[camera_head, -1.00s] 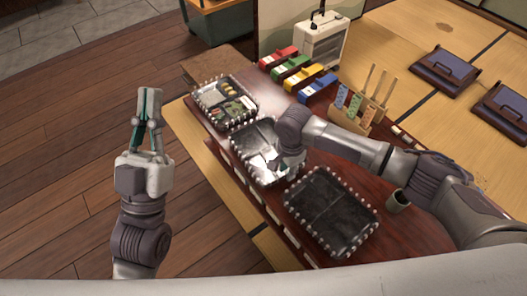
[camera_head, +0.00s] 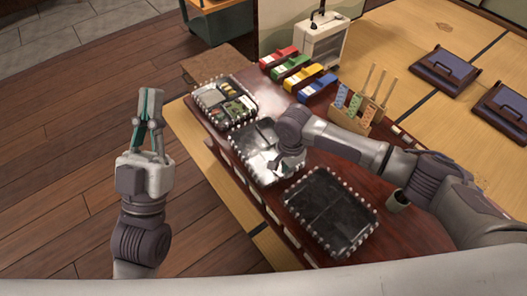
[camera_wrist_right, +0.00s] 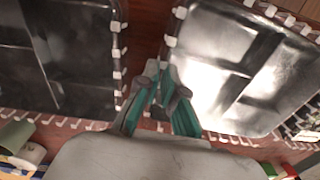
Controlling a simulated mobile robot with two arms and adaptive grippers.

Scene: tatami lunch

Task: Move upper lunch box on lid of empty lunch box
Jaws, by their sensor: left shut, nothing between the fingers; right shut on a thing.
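A filled lunch box (camera_head: 241,88) with food in compartments stands at the far end of the table. A shiny, empty-looking tray-like box (camera_head: 245,143) with a beaded rim stands in the middle; it also shows in the right wrist view (camera_wrist_right: 225,55). A dark, empty-looking divided box (camera_head: 330,212) is nearest; it also shows in the right wrist view (camera_wrist_right: 75,50). My right gripper (camera_head: 279,165) is shut at the middle box's near edge, seemingly on its rim; its fingertips show in the right wrist view (camera_wrist_right: 166,75). My left gripper (camera_head: 150,100) is shut and empty, left of the table.
Red, green, yellow and blue boxes (camera_head: 316,86) line the table's far side. A wooden holder (camera_head: 362,115) with sticks and a small cup (camera_head: 398,200) stand to the right. A white lantern-like case (camera_head: 320,45) is behind. Open wooden floor lies left.

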